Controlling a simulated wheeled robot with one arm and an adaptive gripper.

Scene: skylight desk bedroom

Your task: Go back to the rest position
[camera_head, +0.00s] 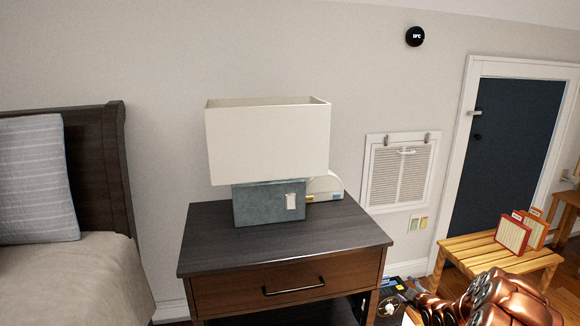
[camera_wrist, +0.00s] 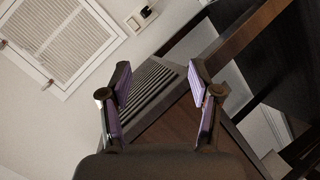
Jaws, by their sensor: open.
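My gripper (camera_wrist: 160,82) is open in the wrist view, with its two purple-padded fingers apart and nothing between the pads. Behind the fingers is dark wooden furniture with a ribbed grey face, which I cannot identify for sure. In the head view, copper-coloured parts of my arm show at the bottom right, in front of the low wooden bench (camera_head: 470,250). I cannot make out the fingertips there.
A dark nightstand (camera_head: 230,250) bears a lamp with a white shade (camera_head: 268,140). A bed (camera_head: 75,280) stands at the left. A wall vent (camera_head: 398,172) also shows in the wrist view (camera_wrist: 55,38). Red-framed objects (camera_head: 513,234) stand on the bench. A dark door (camera_head: 505,150) is behind.

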